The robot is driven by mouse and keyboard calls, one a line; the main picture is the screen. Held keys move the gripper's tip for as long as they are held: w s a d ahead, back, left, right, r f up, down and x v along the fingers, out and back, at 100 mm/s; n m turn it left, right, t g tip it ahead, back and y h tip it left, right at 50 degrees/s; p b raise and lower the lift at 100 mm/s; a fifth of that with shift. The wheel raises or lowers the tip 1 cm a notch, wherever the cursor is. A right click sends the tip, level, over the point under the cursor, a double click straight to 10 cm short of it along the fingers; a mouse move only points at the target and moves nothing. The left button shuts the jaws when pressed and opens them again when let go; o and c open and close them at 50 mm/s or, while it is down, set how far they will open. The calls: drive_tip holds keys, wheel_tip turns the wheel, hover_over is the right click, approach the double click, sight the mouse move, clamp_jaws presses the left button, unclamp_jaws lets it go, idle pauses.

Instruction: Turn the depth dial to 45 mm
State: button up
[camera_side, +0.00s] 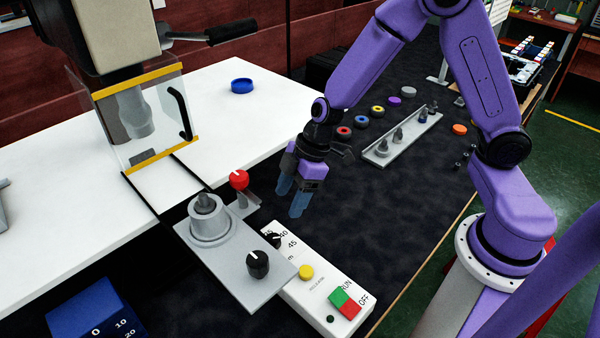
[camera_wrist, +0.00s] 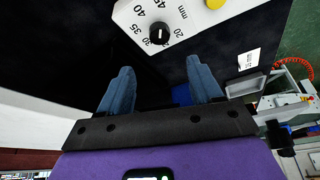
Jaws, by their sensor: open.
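The depth dial (camera_side: 272,239) is a small black knob with a white mark on the white control box (camera_side: 318,304), partly hidden behind a larger black knob and the grey plate in the side view. In the wrist view the dial (camera_wrist: 160,34) shows amid printed numbers, including 30, 35, 40, 45 and "mm". Its white line is small; I cannot tell exactly which number it marks. My gripper (camera_side: 291,197) is open and empty, with blue fingers pointing down, above and behind the box. In the wrist view the dial lies just beyond and between the fingertips (camera_wrist: 159,65), apart from them.
A grey plate with a black knob (camera_side: 258,264) overlaps the box. A red knob (camera_side: 239,180) stands on a bracket nearby. The box carries a yellow button (camera_side: 306,272) and green and red RUN/OFF buttons (camera_side: 344,300). A tray (camera_side: 403,139) with bits lies behind on the dark mat.

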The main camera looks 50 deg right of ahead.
drive_tip(key=shift+v, duration=2.8)
drive_tip(key=s+r+g+h, duration=0.15)
drive_tip(key=s+r, duration=0.25)
drive_tip(key=s, duration=0.9)
drive_tip(key=s+d+r+m+h, duration=0.1)
drive_tip(key=s+d+r+h, duration=0.1)
drive_tip(key=s+d, duration=0.5)
drive_tip(key=shift+s+d+r, duration=0.35)
drive_tip(key=shift+s, duration=0.45)
